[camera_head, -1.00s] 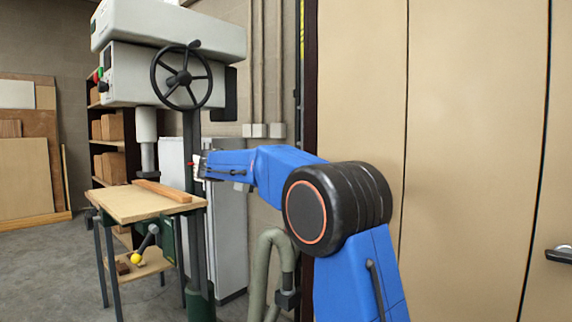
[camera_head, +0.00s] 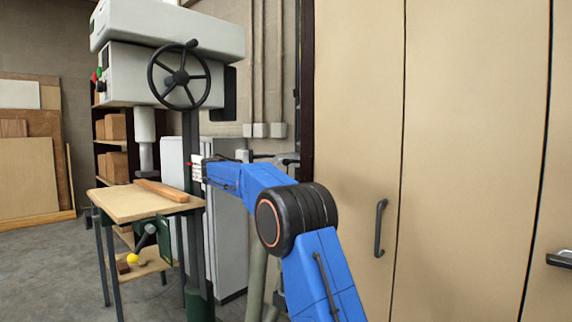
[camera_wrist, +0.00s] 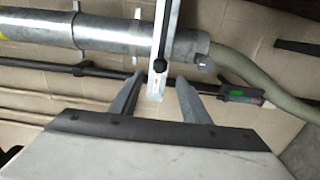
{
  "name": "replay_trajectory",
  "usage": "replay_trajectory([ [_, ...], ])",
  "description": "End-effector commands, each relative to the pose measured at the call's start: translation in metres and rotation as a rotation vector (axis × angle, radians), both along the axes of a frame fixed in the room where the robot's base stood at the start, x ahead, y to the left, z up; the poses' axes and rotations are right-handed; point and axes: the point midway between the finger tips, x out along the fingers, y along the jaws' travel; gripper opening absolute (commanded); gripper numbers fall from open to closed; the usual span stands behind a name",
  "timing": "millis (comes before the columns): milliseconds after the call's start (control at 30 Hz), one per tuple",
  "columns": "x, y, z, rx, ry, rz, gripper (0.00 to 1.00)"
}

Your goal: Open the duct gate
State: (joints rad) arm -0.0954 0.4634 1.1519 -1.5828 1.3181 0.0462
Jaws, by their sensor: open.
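In the wrist view a silvery duct pipe (camera_wrist: 110,33) runs across the top. The duct gate shows as a narrow pale metal slide (camera_wrist: 172,30) crossing the pipe, with a small dark knob (camera_wrist: 161,68) on it. My gripper (camera_wrist: 156,80) is open and empty, its two grey fingers on either side of the slide's lower end, close to the knob. I cannot tell whether they touch it. In the head view my gripper's end (camera_head: 198,170) is at the drill press column, and I cannot make out the gate there.
A drill press with a black handwheel (camera_head: 181,77) and a wooden table (camera_head: 135,203) stands at the left. Tall beige cabinet doors (camera_head: 460,150) fill the right. A flexible hose (camera_wrist: 255,85) leaves the pipe's right end, and a dark rod (camera_wrist: 70,68) runs below the pipe.

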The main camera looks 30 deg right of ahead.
Motion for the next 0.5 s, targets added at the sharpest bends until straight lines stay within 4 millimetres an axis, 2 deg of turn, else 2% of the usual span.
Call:
replay_trajectory([
  [200, 0.013, -0.038, 0.000, 0.000, 0.000, -0.003, 0.42],
  [500, 0.029, -0.082, 0.000, 0.000, -0.001, -0.001, 0.42],
])
